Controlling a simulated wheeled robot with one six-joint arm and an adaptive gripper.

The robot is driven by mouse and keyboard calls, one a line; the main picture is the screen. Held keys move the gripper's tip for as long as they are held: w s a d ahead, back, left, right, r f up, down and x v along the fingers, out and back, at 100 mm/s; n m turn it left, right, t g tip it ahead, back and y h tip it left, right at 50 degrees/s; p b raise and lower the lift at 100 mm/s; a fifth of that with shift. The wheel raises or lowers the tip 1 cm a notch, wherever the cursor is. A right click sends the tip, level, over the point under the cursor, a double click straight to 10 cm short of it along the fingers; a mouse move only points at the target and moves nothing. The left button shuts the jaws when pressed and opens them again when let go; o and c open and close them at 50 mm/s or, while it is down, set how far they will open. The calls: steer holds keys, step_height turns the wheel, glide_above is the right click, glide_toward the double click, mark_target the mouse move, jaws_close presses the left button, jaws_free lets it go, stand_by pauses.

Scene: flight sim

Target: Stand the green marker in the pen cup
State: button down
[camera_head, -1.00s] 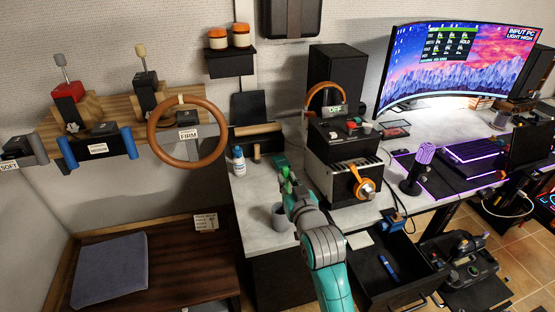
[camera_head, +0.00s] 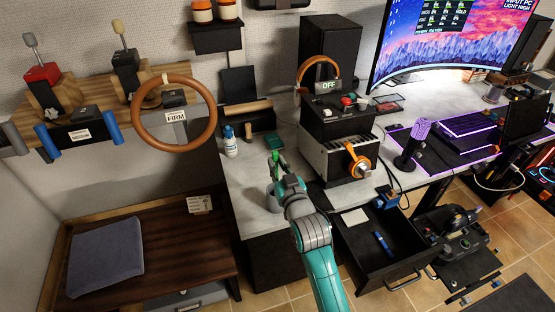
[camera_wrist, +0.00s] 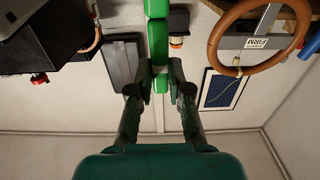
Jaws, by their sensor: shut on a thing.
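My gripper (camera_head: 280,182) is above the left part of the grey desk, shut on the green marker (camera_head: 276,158). In the wrist view, which looks upside down, the marker (camera_wrist: 157,40) sits between the two fingertips (camera_wrist: 160,78). I cannot tell whether the marker's lower end is over or inside the cup.

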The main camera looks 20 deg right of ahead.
step_height(320, 180, down, 9)
steer(key=shift+r, duration=0.2)
stand_by(0.8)
steer(key=c, duration=1)
jaws_free()
steer(key=s, duration=1.2)
steer(key=shift+f, duration=0.1)
